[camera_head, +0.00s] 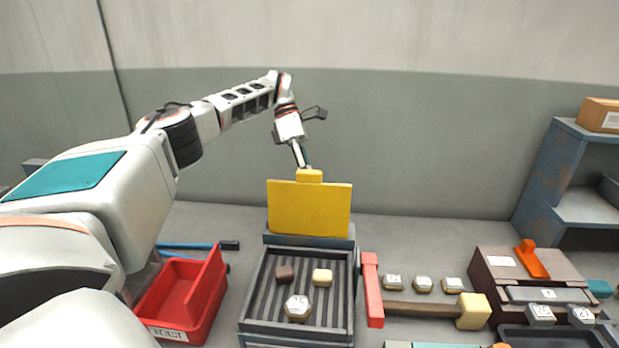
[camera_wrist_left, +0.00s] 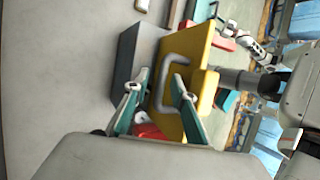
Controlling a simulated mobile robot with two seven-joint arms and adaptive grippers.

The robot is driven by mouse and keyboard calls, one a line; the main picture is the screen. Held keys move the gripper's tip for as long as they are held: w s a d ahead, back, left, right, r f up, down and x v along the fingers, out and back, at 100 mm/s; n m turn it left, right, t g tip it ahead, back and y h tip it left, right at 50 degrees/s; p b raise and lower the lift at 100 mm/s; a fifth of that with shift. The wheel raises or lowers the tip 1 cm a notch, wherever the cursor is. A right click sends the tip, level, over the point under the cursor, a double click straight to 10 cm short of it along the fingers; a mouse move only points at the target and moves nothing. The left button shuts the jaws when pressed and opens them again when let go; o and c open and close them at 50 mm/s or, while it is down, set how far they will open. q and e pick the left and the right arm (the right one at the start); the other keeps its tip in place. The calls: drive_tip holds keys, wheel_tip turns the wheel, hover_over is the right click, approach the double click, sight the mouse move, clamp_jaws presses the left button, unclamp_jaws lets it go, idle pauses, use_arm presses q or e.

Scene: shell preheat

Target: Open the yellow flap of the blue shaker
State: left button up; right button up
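The yellow flap (camera_head: 310,208) stands upright at the back edge of the blue shaker (camera_head: 298,338), with a small yellow block (camera_head: 309,176) on its top edge. The shaker's ribbed tray is uncovered and holds a brown piece (camera_head: 285,273), a cream piece (camera_head: 322,276) and a hexagonal piece (camera_head: 297,307). My left gripper (camera_head: 302,160) is just above and behind the flap's top. In the wrist view its teal fingers (camera_wrist_left: 160,80) are apart, close to the flap (camera_wrist_left: 196,60) and its grey handle (camera_wrist_left: 168,62); contact is unclear. My right arm shows small there; its fingers are unclear.
A red bin (camera_head: 183,295) stands left of the shaker. A red bar (camera_head: 372,290) and a wooden-handled mallet (camera_head: 430,310) lie to the right, near several hexagonal pieces. A brown box with an orange lever (camera_head: 532,260) and a blue shelf (camera_head: 545,180) stand farther right.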

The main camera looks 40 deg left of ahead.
use_arm(q)
wheel_tip(320, 180, up, 10)
drive_tip(key=shift+r, duration=0.25)
idle(0.6)
drive_tip(key=shift+f, duration=0.1)
idle(0.4)
